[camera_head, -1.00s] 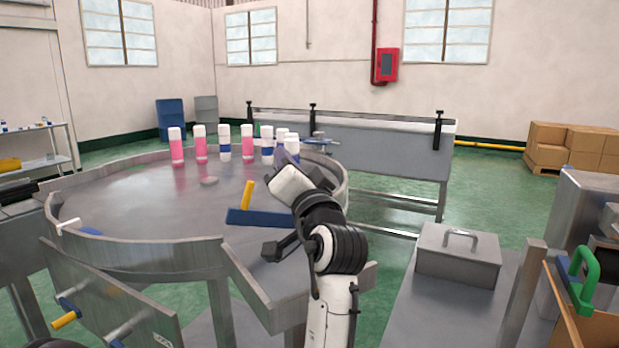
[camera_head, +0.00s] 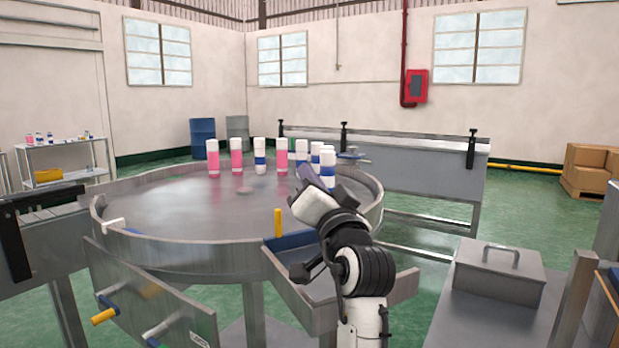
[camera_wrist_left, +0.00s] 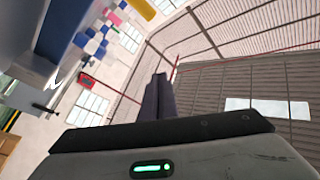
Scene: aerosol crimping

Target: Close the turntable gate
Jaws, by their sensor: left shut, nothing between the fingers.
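The turntable gate is a blue bar (camera_head: 292,240) with an upright yellow handle (camera_head: 278,222). It lies at the front right opening of the round steel turntable (camera_head: 175,262), where the chute (camera_head: 300,293) begins. Its left end looks close to the rim's cut end; its right part is hidden behind my left arm. My left gripper (camera_head: 306,174) is just right of the handle, pointing up and away over the turntable. In the left wrist view its fingers (camera_wrist_left: 158,100) are together and empty, with blue bar (camera_wrist_left: 58,25) and yellow handle (camera_wrist_left: 143,8) at upper left.
Several pink-and-white and blue-and-white cans (camera_head: 237,158) stand at the turntable's far side. A front plate (camera_head: 150,297) with yellow-tipped handles is at lower left. A lidded metal box (camera_head: 498,272) stands on the right bench.

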